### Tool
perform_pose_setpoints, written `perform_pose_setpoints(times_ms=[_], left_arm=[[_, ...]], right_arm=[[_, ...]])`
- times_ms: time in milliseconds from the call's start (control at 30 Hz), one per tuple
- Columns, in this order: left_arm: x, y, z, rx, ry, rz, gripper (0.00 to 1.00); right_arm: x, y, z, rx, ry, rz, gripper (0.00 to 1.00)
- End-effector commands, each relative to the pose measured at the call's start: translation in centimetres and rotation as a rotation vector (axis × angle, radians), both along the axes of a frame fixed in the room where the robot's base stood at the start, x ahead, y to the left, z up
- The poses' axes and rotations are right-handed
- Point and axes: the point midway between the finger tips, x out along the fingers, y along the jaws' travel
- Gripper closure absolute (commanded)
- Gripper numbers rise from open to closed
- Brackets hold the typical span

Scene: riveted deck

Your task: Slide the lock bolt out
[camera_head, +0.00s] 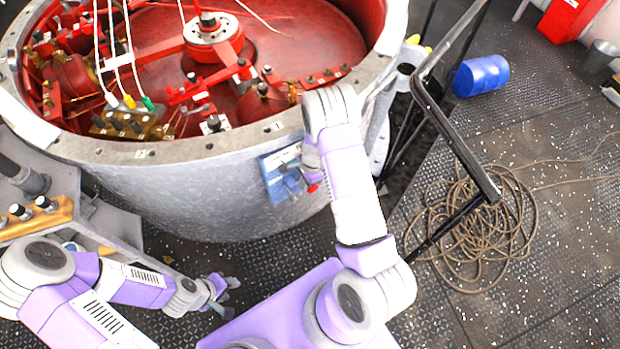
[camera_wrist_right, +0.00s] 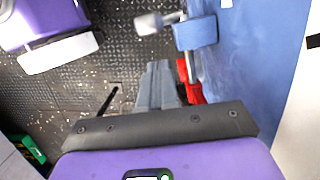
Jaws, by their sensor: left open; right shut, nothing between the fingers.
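The lock bolt (camera_wrist_right: 150,23) shows in the right wrist view as a grey rod with a rounded end, running into a blue block (camera_wrist_right: 195,33) on a blue plate (camera_wrist_right: 245,70). The plate (camera_head: 270,172) is on the grey drum's outer wall in the head view, where my right forearm partly covers it. A red part (camera_wrist_right: 192,84) sits by the plate. My right gripper (camera_wrist_right: 158,72) is shut and empty, beside the plate, its tips a little short of the bolt and apart from it. My left gripper (camera_head: 224,290) is open and empty, low at the left, away from the plate.
The large drum (camera_head: 180,190) is open on top, with red machinery inside. A black rail (camera_head: 455,135) stands right of my right arm. A rope coil (camera_head: 475,235) and a blue barrel (camera_head: 481,76) lie on the deck. A bench with brass fittings (camera_head: 35,220) is at left.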

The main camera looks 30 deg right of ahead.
Motion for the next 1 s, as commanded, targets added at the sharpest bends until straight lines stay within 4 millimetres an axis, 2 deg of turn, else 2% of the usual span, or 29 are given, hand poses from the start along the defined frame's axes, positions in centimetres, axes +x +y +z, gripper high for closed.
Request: perform_pose_setpoints(times_ms=[33,100,633,900,1000], left_arm=[[0.0,0.0,-0.3,0.0,0.0,0.0,0.57],[0.0,0.0,-0.4,0.0,0.0,0.0,0.57],[0.0,0.0,-0.3,0.0,0.0,0.0,0.57],[0.0,0.0,0.9,0.0,0.0,0.0,0.57],[0.0,0.0,1.1,0.0,0.0,0.0,0.57]], right_arm=[[-0.4,1.5,-0.8,0.015,0.015,0.016,1.0],[-0.3,2.1,-1.1,0.015,0.014,0.017,1.0],[-0.2,3.0,-1.1,0.013,0.011,0.013,1.0],[-0.2,8.4,-1.0,0.013,0.014,0.017,1.0],[-0.2,9.7,-1.1,0.014,0.014,0.015,1.0]])
